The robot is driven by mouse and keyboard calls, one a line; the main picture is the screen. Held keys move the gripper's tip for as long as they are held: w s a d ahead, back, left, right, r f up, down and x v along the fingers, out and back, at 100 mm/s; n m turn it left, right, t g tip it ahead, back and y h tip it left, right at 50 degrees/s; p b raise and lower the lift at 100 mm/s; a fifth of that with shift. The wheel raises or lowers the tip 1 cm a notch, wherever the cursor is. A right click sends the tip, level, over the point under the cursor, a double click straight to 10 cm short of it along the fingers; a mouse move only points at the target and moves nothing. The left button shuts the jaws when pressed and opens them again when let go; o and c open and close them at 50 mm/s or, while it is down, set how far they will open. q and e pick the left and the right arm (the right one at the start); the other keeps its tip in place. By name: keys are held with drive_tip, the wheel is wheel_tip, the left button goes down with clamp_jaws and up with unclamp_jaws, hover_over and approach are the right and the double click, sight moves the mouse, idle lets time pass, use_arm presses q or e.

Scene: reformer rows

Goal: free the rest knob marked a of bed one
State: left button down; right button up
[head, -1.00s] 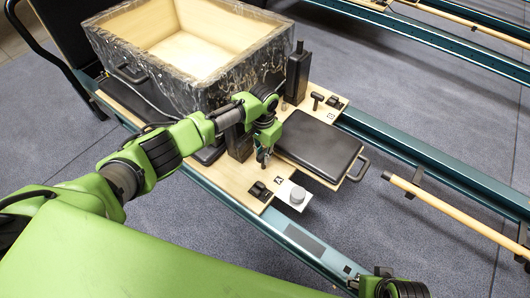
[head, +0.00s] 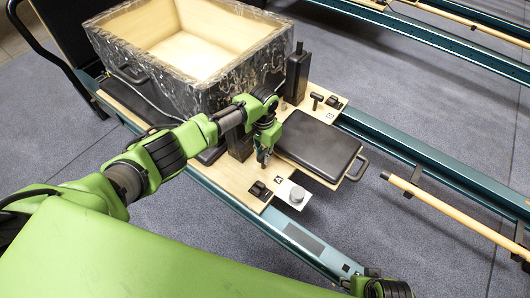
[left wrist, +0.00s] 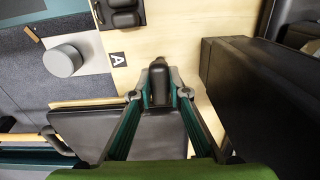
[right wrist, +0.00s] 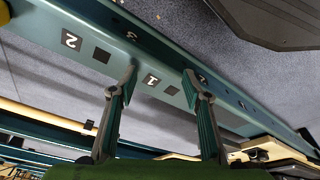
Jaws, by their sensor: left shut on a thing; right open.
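The black rest knob marked A (left wrist: 159,84) stands on the pale wooden board, just beside the printed letter A (left wrist: 118,60). My left gripper (left wrist: 159,90) is shut on this knob, one finger on each side. In the head view my left gripper (head: 264,160) is low over the board, beside the black headrest pad (head: 319,145), and hides the knob. A second, T-shaped dark knob (head: 316,98) stands upright across the pad. My right gripper (right wrist: 160,80) is open and empty above a blue-green rail (right wrist: 150,65) with number labels.
A wooden box wrapped in clear film (head: 190,60) sits on the bed at upper left. Dark upright shoulder blocks (head: 298,75) stand near my left gripper. A white plate with a grey round cap (head: 296,194) lies at the board's front edge. A wooden pole (head: 440,205) is on the right.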

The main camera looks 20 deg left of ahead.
use_arm(q)
drive_tip(key=c, duration=1.6)
unclamp_jaws()
use_arm(e)
drive_tip(key=shift+f, duration=0.25)
drive_tip(key=shift+r, duration=0.1)
